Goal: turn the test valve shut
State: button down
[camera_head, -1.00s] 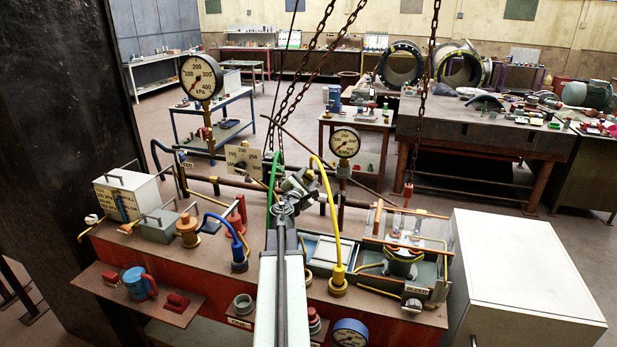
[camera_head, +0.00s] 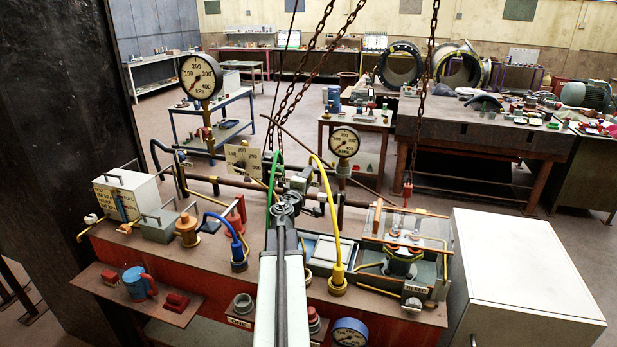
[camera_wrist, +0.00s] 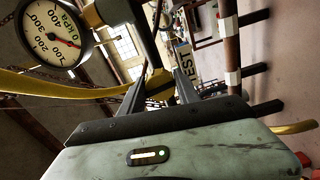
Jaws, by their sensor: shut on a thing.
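The test valve is mostly hidden behind my arm and gripper in the head view. A white label reading "TEST" (camera_wrist: 184,72) shows just beyond my fingers in the wrist view. My gripper (camera_wrist: 160,86) has its two dark fingers on either side of a dark lever (camera_wrist: 143,32), which I take for the valve's handle, with a yellow part at its near end. The gripper is shut on this lever. In the head view my gripper (camera_head: 300,182) is at the pipe behind the bench, between the green and yellow hoses. The valve's exact angle cannot be told.
A yellow hose (camera_head: 333,215) rises close to the right of my arm, and a green hose (camera_head: 272,190) to its left. A pressure gauge (camera_head: 344,142) stands behind, and hanging chains (camera_head: 300,75) are near. A glass-sided apparatus (camera_head: 403,255) stands on the right.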

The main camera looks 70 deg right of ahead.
jog(key=shift+s+f+m, duration=0.1)
jog(key=shift+s+m, duration=0.05)
jog(key=shift+m, duration=0.65)
jog(key=c, duration=0.9)
grip_release()
